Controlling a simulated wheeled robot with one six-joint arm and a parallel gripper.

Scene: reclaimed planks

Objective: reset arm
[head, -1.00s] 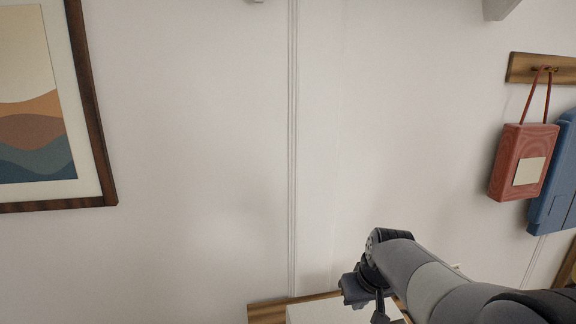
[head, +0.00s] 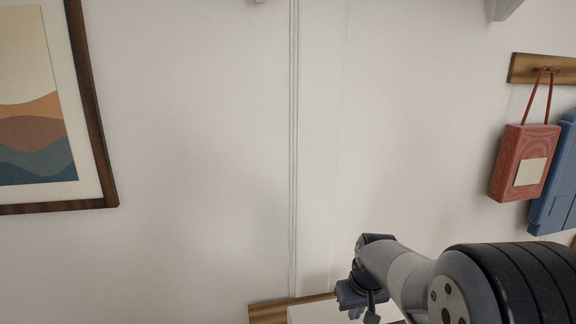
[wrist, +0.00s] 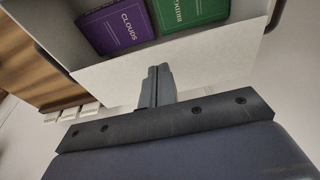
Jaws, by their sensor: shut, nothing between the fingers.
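My gripper (wrist: 155,86) shows in the wrist view with its two fingers closed together and nothing between them. It points toward a white open box (wrist: 205,58) that holds a purple book (wrist: 117,28) marked "CLOUDS" and a green book (wrist: 187,12). In the wrist view the fingers overlap the box's near wall; I cannot tell whether they touch it. In the head view my arm reaches in from the lower right, and its end (head: 358,292) is beside a white surface (head: 318,313); the fingertips are not clear there.
A wooden edge (head: 268,311) lies at the bottom of the head view. A red bag (head: 517,160) and a blue item (head: 553,190) hang from a wooden rail (head: 530,69) at right. A framed picture (head: 99,150) hangs at left. The wall between is bare.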

